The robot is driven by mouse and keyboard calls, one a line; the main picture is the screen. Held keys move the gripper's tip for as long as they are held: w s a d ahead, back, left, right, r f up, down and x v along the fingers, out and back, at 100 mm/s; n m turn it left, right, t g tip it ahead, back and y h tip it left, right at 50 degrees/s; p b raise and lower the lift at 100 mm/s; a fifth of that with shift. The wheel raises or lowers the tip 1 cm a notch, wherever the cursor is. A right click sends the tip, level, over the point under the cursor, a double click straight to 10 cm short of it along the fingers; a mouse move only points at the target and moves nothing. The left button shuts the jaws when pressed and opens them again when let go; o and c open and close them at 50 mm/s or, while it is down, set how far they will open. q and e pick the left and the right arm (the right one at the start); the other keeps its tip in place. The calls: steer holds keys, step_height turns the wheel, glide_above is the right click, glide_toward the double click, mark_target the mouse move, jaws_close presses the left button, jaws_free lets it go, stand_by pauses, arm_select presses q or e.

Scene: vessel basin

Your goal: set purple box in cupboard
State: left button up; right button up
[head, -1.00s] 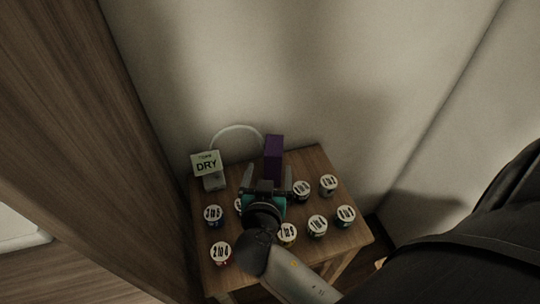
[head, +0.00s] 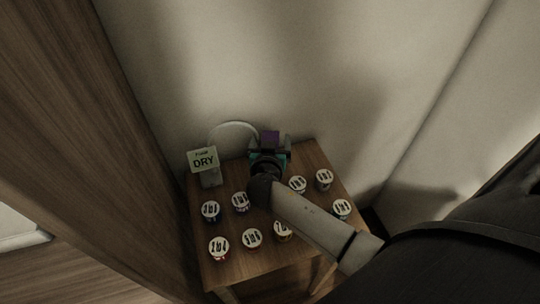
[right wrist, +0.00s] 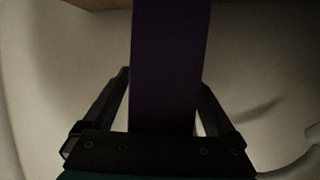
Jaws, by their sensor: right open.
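The purple box (head: 270,139) stands upright at the back of the small wooden table, near the wall. My right gripper (head: 269,152) is at the box and hides its lower part in the head view. In the right wrist view the purple box (right wrist: 170,65) stands between the two spread fingers of the right gripper (right wrist: 166,85), with a gap visible on its right side. The gripper is open. My left gripper is not in view. I cannot make out a cupboard for certain.
Several white-lidded jars (head: 219,247) stand over the wooden table (head: 272,270). A tall wooden panel (head: 135,170) rises on the left, and the pale wall is behind.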

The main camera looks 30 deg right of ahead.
steer(key=shift+w+d, duration=0.1)
steer(key=shift+w, duration=0.05)
steer(key=shift+c, duration=0.3)
jaws_close()
stand_by(0.4)
